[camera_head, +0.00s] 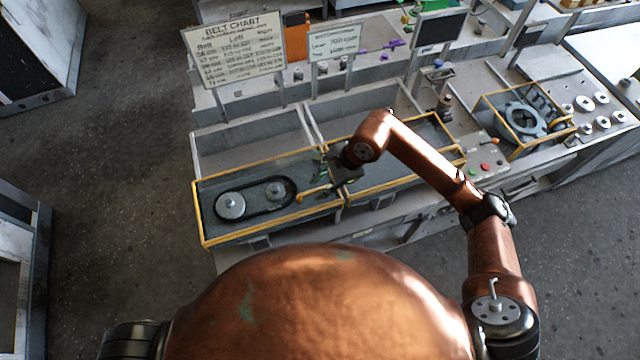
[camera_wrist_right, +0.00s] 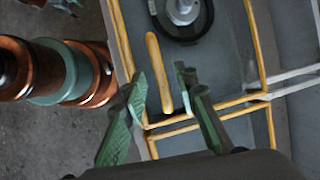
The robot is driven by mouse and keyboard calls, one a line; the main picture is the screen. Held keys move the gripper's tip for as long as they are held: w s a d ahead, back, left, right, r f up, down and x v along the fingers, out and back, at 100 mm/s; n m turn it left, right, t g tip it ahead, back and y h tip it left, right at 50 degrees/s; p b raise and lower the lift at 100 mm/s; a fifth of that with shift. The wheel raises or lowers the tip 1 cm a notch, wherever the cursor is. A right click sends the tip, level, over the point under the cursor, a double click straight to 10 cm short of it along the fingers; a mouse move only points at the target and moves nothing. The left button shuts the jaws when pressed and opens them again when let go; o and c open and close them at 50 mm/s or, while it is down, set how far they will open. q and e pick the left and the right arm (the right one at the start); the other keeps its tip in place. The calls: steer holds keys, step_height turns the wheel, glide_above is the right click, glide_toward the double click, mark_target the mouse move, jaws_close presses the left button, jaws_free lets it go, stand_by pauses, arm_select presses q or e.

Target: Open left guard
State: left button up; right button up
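The left guard (camera_head: 202,216) is a yellow-framed clear cover lying flat over the left bay, with two grey pulleys and a dark belt visible under it. Its yellow bar handle (camera_wrist_right: 152,50) shows in the right wrist view; in the head view the handle (camera_head: 312,191) is near the guard's right end. My right gripper (camera_wrist_right: 160,80) is open, its green-padded fingers on either side of the handle's near part in the picture; contact cannot be told. In the head view my right gripper (camera_head: 335,174) is partly hidden by its arm. Green fingers, apparently my left gripper's (camera_wrist_right: 64,5), are cut off at the top edge.
A second yellow-framed guard (camera_head: 405,182) adjoins on the right, partly behind my right arm. A belt chart sign (camera_head: 236,52) and a smaller sign (camera_head: 334,42) stand behind the bays. Buttons (camera_head: 485,167) sit farther right.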

steer(key=shift+f, duration=0.15)
steer(key=shift+c, duration=0.4)
steer(key=shift+a, duration=0.1)
jaws_close()
